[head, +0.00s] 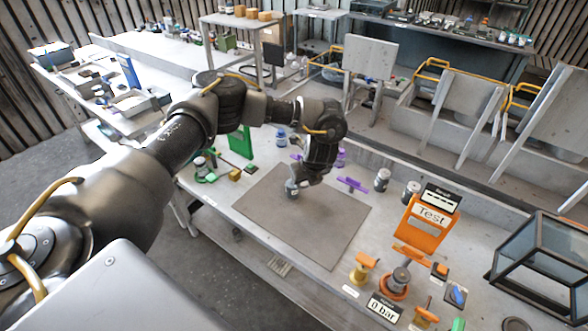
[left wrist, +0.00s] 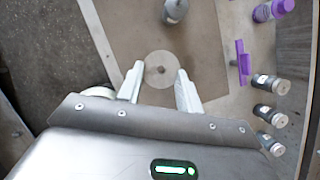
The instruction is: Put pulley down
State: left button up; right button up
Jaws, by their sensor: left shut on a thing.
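My left gripper (head: 305,182) reaches down over the grey-brown mat (head: 323,235) on the workbench. In the left wrist view, its two pale fingers (left wrist: 160,70) are closed on the pulley (left wrist: 161,64), a round light-grey disc with a small hub at its centre. The disc sits between the fingertips, above the mat; I cannot tell how high it is. In the head view, I cannot make out the pulley clearly at the gripper. A small grey cylindrical part (head: 291,188) stands by the gripper; a grey cylinder (left wrist: 176,9) also shows on the mat in the wrist view. My right gripper is not in view.
Purple parts (head: 352,184) and grey cylinders (head: 382,179) stand along the mat's far right side. Green parts (head: 241,142) are at the left. Much of the mat is bare.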

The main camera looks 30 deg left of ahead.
pick_arm(q)
jog(key=shift+s+d+r, duration=0.1)
jog(key=shift+d+r, duration=0.05)
jog(key=shift+d, duration=0.15)
jog(key=shift+s+d+f+n, duration=0.15)
jog(key=shift+f+n, duration=0.05)
jog(key=shift+n, duration=0.2)
jog(key=s+d+n+g+b, duration=0.1)
jog(key=n+b, duration=0.1)
jog(key=n, duration=0.2)
jog(key=s+d+n+g+b, duration=0.2)
jog(key=n, duration=0.2)
jog(key=s+d+n+g+b, duration=0.1)
jog(key=s+n+g+b, duration=0.1)
jog(key=n+b, duration=0.1)
jog(key=shift+d+r+n, duration=0.25)
jog(key=shift+d+n, duration=0.15)
jog(key=shift+n, duration=0.4)
jog(key=s+d+r+n+g+h+b, duration=0.2)
jog(key=s+n, duration=0.3)
jog(key=n, duration=0.5)
jog(key=shift+s+r+h+b, duration=0.35)
jog(key=shift+r+h+b, duration=0.15)
jog(key=shift+h+b, duration=0.25)
jog(key=shift+s+d+r+n, duration=0.25)
jog(key=shift+d+n, duration=0.1)
jog(key=shift+n, duration=0.25)
